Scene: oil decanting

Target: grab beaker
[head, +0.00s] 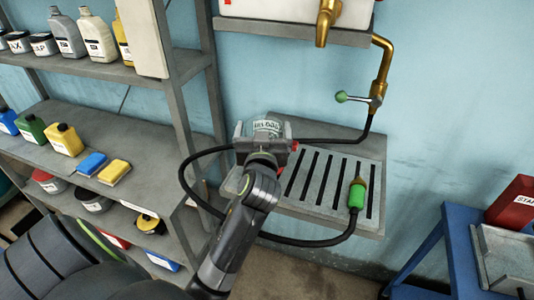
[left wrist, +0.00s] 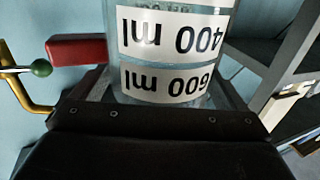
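A clear glass beaker (head: 268,127) with white volume labels stands at the grated metal ledge on the wall. In the left wrist view the beaker (left wrist: 170,50) fills the upper middle, its labels reading 400 ml and 600 ml upside down. My left gripper (head: 266,135) is at the beaker, one finger on each side of it. The fingers look spread, with a small gap beside the glass in the head view, so the gripper seems open around it. Its wrist hides the lower beaker. My right gripper is not in view.
The grated ledge (head: 310,185) holds a green-and-brass nozzle (head: 357,193) on a black hose (head: 325,242) that loops around my left arm. Shelves with bottles (head: 96,36) stand left. A brass tap (head: 325,22) hangs above. A blue stand (head: 450,235) is at right.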

